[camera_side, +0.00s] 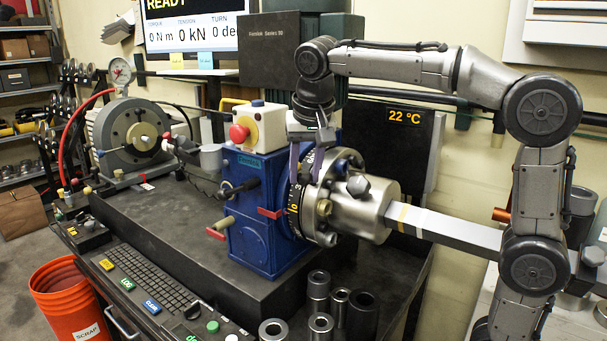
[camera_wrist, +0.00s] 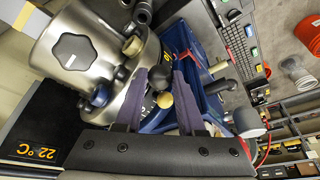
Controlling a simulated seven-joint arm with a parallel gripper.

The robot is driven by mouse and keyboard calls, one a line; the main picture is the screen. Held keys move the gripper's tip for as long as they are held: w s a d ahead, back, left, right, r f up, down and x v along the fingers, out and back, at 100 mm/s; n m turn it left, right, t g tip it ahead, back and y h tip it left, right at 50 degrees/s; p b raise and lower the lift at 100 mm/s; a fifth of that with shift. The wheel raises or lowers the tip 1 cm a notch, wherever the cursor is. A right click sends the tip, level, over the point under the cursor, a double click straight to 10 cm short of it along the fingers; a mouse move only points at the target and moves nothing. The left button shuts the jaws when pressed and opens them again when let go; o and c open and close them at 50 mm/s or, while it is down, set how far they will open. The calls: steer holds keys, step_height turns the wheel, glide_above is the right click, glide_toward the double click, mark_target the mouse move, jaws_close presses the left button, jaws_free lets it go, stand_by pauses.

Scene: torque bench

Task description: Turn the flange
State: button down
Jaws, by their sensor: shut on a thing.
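The steel flange (camera_side: 325,209) stands upright on the front of the blue gearbox (camera_side: 262,215), with bolts and small round knobs around its rim. A black numbered ring sits behind it. In the wrist view the flange (camera_wrist: 120,108) lies left of the fingers and the blue housing right of them. My gripper (camera_side: 299,182) reaches down at the flange's upper edge, its purple fingers straddling the rim. It is shut on the flange; the exact contact is partly hidden. In the wrist view, a tan ball knob shows between the fingers (camera_wrist: 171,70).
A steel cylinder (camera_side: 366,210) with a dark star knob projects from the flange, with a grey bar (camera_side: 446,228) running right from it. A red-button box (camera_side: 257,127) sits on the gearbox. Loose sockets (camera_side: 319,290) stand in front. The screen reads READY and 0 N m.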

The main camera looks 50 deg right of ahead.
steer(key=shift+d+r+m+y, duration=0.3)
steer(key=shift+d+r+y, duration=1.4)
steer(key=shift+d+r, duration=0.65)
steer(key=shift+d, duration=0.4)
steer(key=shift+d+r, duration=0.2)
steer(key=shift+d, duration=0.4)
steer(key=shift+d+r, duration=0.15)
steer(key=shift+d, duration=0.5)
steer(key=c, duration=0.5)
jaws_free()
